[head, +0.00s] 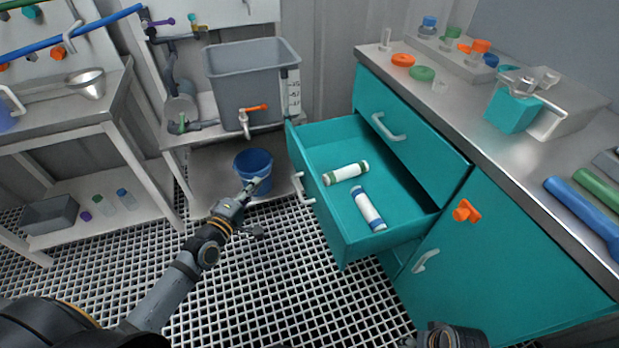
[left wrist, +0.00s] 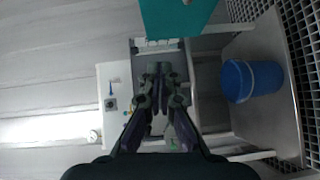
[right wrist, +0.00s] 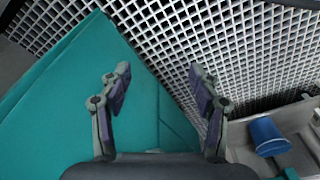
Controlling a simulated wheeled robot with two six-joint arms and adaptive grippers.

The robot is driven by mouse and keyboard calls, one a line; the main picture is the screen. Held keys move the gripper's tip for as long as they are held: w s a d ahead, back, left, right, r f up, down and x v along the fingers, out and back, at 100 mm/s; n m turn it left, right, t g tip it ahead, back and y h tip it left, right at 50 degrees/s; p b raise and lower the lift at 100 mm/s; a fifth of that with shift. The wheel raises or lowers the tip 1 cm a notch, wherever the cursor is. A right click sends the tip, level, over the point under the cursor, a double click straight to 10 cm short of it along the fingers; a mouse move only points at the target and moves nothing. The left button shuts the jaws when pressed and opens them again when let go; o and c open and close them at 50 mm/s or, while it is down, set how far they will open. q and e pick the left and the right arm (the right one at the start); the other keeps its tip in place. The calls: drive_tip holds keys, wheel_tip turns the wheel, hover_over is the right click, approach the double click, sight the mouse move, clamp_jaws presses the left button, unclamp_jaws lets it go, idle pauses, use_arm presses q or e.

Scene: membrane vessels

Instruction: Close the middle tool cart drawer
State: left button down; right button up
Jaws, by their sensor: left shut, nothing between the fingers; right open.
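The teal tool cart has one drawer pulled far out, with its front (head: 330,222) and grey handle (head: 302,189) facing left. It lies below a shut top drawer (head: 410,135). Two white membrane rolls, one green-banded (head: 346,172) and one blue-banded (head: 368,208), lie inside. My left gripper (head: 257,184) is shut and empty, left of the drawer front and apart from the handle. Its shut fingers (left wrist: 158,72) show in the left wrist view, with a teal panel above. My right gripper (right wrist: 160,75) is open and empty, above the grid floor and beside a teal panel.
A blue bucket (head: 253,165) stands on the low shelf behind my left gripper, below a grey tank (head: 253,72). The cart's steel top (head: 470,125) bears caps, a teal box and blue and green tubes. The grid floor (head: 270,290) left of the drawer is clear.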

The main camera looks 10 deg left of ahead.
use_arm(q)
wheel_tip(320, 180, up, 2)
drive_tip(key=d+h, duration=0.1)
drive_tip(key=d, duration=0.1)
drive_tip(key=b, duration=0.5)
approach(298, 147)
drive_tip(key=w+a, duration=0.2)
drive_tip(key=w, duration=0.2)
drive_tip(key=d, duration=0.1)
drive_tip(key=w+d, duration=0.2)
drive_tip(key=shift+f, duration=0.3)
use_arm(e)
drive_tip(key=f+t, duration=0.1)
drive_tip(key=a+f+t, duration=0.1)
drive_tip(key=f, duration=0.1)
drive_tip(key=w+a+f+t+y, duration=0.1)
drive_tip(key=f, duration=0.1)
